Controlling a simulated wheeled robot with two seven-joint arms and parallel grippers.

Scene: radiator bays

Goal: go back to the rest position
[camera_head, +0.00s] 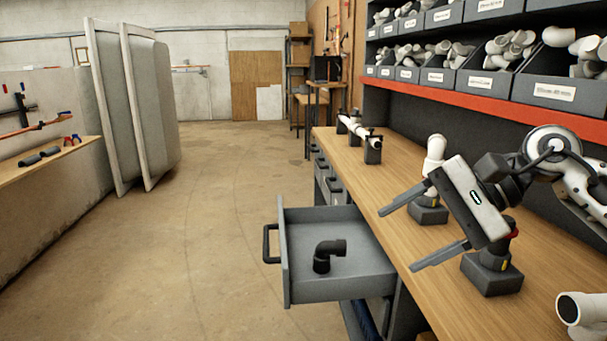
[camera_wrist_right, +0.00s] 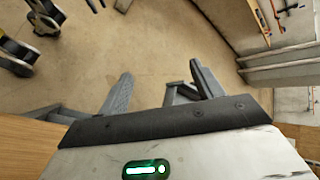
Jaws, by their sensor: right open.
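My right gripper (camera_head: 396,241) hangs over the front edge of the wooden workbench (camera_head: 372,183), tilted, with its two grey fingers pointing left. The fingers are spread wide with nothing between them. In the right wrist view the two fingers (camera_wrist_right: 160,68) also stand apart, above the concrete floor. An open grey drawer (camera_head: 285,268) sticks out of the bench, left of and below the fingertips. A black elbow pipe (camera_head: 322,256) lies in the drawer, apart from the gripper. My left gripper does not show.
White fittings in dark holders (camera_head: 428,212) stand on the bench; another dark holder (camera_head: 490,274) is close beside my right gripper. A white pipe piece (camera_head: 582,308) is at the lower right. Bins with a red rail (camera_head: 480,98) are above. The floor at left is clear.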

